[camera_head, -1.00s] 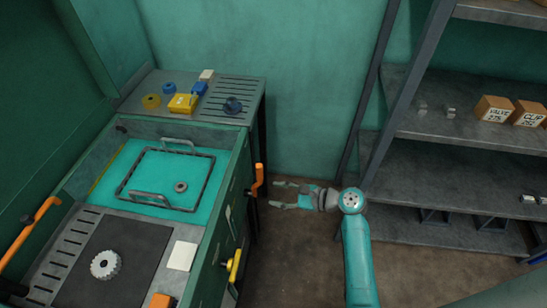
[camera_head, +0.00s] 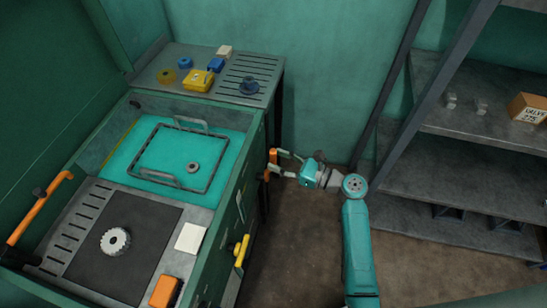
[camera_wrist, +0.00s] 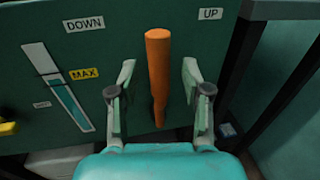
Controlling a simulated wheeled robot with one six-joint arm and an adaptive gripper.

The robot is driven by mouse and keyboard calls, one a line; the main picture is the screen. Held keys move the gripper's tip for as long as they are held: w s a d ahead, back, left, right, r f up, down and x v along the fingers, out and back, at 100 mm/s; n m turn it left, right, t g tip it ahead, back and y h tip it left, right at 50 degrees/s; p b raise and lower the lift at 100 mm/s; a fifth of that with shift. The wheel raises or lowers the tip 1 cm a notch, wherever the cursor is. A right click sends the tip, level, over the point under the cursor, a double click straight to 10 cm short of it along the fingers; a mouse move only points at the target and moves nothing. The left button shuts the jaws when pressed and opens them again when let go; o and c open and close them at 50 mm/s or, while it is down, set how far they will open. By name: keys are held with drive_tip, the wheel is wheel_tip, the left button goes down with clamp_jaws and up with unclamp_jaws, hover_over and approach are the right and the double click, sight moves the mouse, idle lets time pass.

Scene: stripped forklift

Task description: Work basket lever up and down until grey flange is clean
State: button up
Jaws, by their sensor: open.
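The grey flange (camera_head: 192,168) is a small ring lying within the dark wire basket (camera_head: 145,148) in the teal bath of the washer; its cleanliness is too small to judge. The orange basket lever (camera_wrist: 158,75) stands upright on the green side panel, between the DOWN label (camera_wrist: 84,23) at left and the UP label (camera_wrist: 210,14) at right. In the head view the lever (camera_head: 273,156) is partly behind my fingers. My gripper (camera_head: 276,163) is open, with one finger on each side of the lever. The wrist view shows gaps between the lever and both fingers.
A yellow handle (camera_head: 242,250) sticks out of the same side panel, nearer the front. A gauge with a MAX label (camera_wrist: 84,73) is left of the lever. Grey shelving (camera_head: 470,180) stands at right. Bare floor (camera_head: 310,240) lies between washer and shelves.

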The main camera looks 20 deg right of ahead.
drive_tip(key=shift+x, duration=1.15)
clamp_jaws()
